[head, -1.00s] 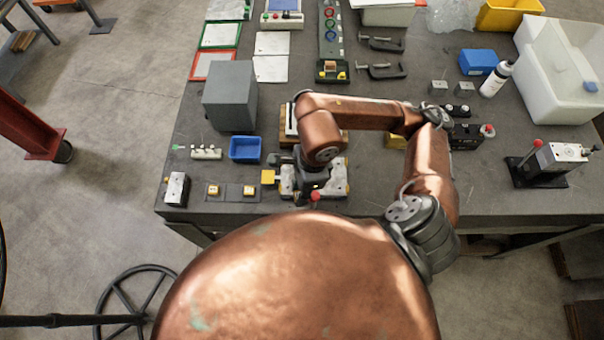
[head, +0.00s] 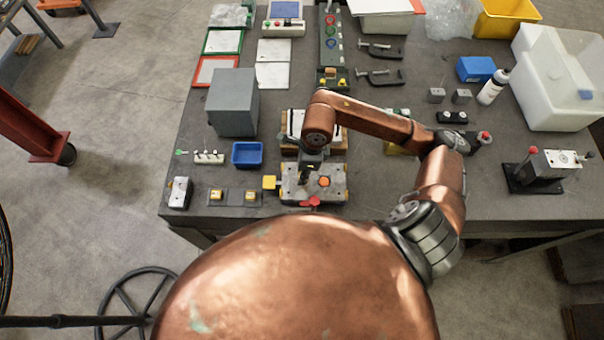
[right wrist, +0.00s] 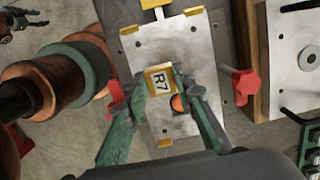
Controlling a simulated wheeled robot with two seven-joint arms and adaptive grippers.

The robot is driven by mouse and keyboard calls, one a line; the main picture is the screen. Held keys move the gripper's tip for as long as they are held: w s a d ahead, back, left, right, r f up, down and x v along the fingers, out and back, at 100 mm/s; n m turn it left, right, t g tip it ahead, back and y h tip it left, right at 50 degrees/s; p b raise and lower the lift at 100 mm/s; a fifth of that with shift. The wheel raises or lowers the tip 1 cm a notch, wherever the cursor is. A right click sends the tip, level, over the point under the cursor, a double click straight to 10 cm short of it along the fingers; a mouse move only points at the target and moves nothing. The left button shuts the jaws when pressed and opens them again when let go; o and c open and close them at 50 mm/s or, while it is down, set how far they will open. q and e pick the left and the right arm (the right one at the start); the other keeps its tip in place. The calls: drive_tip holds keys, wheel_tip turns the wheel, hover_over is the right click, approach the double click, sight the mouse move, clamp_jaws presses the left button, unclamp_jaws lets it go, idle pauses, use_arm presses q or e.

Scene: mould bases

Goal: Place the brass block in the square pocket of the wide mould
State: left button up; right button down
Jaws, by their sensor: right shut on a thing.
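My right gripper (right wrist: 162,88) is shut on the brass block (right wrist: 158,78), which carries a label reading R7. The block is between the fingertips, above a grey mould plate (right wrist: 205,62) with brass-coloured corners; I cannot tell whether it touches the plate. In the head view my right gripper (head: 306,174) points down over this mould (head: 335,186), and the block is not clear there. An orange round part (right wrist: 177,103) shows on the plate beside the block. I cannot make out a square pocket; block and fingers cover part of the plate.
Red knobs (right wrist: 245,83) flank the mould. A second plate on a wooden base (right wrist: 293,45) stands close by. Bare table is at right front.

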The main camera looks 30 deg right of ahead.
drive_tip(key=shift+w+d+f, duration=0.25)
drive_tip(key=shift+w+f, duration=0.1)
drive_tip(key=shift+f, duration=0.15)
drive_tip(key=shift+w+d+f, duration=0.2)
drive_tip(key=shift+w+f, duration=0.1)
drive_tip(key=shift+f, duration=0.15)
wheel_tip(320, 180, down, 3)
drive_tip(key=shift+w+f+p, duration=0.1)
drive_tip(key=shift+w+p, duration=0.05)
drive_tip(key=shift+p, duration=0.75)
drive_tip(key=shift+d+f, duration=0.1)
drive_tip(key=shift+f, duration=0.1)
drive_tip(key=shift+f, duration=0.15)
drive_tip(key=c, duration=1.6)
unclamp_jaws()
